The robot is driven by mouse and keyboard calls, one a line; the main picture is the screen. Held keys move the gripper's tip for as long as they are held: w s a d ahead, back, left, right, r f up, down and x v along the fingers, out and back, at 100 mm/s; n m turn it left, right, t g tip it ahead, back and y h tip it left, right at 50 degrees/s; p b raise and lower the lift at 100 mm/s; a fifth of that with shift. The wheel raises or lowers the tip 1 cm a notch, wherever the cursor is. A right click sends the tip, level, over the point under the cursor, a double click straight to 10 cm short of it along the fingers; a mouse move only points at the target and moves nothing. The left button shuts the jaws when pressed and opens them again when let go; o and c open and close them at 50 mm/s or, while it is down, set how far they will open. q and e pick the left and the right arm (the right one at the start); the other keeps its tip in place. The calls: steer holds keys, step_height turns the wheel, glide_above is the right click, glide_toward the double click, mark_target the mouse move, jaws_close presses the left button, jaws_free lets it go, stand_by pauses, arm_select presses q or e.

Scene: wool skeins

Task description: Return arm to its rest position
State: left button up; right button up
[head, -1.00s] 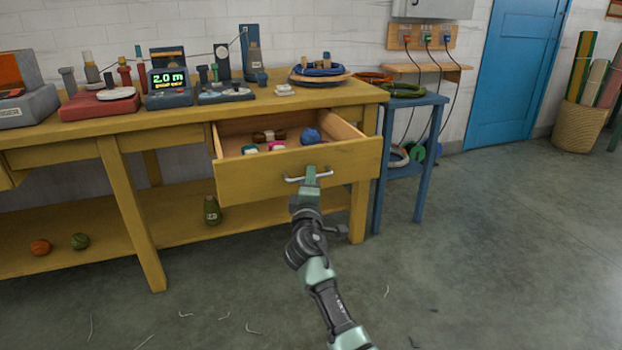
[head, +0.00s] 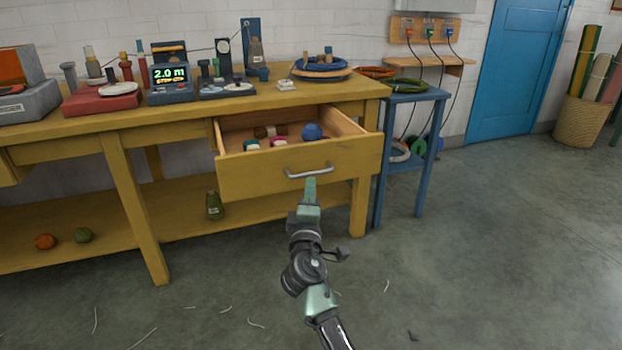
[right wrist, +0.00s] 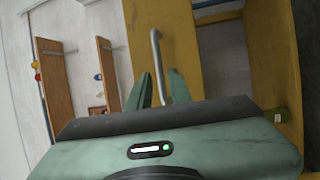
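My right gripper (head: 310,184) is just below and in front of the metal drawer handle (head: 308,171) in the head view. The yellow drawer (head: 250,181) is pulled out of the workbench. In it lie a blue ball (head: 312,132) and a few smaller white, pink and brown things. My left gripper is not in view.
The yellow workbench (head: 110,128) carries a 2.0 m display (head: 169,77) and several tools. A blue side table (head: 415,97) with coiled rings stands to its right. Green and orange balls lie on the lower shelf. The concrete floor in front is mostly clear.

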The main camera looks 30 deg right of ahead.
steer(key=shift+s+a, duration=0.3)
steer(key=shift+s, duration=0.15)
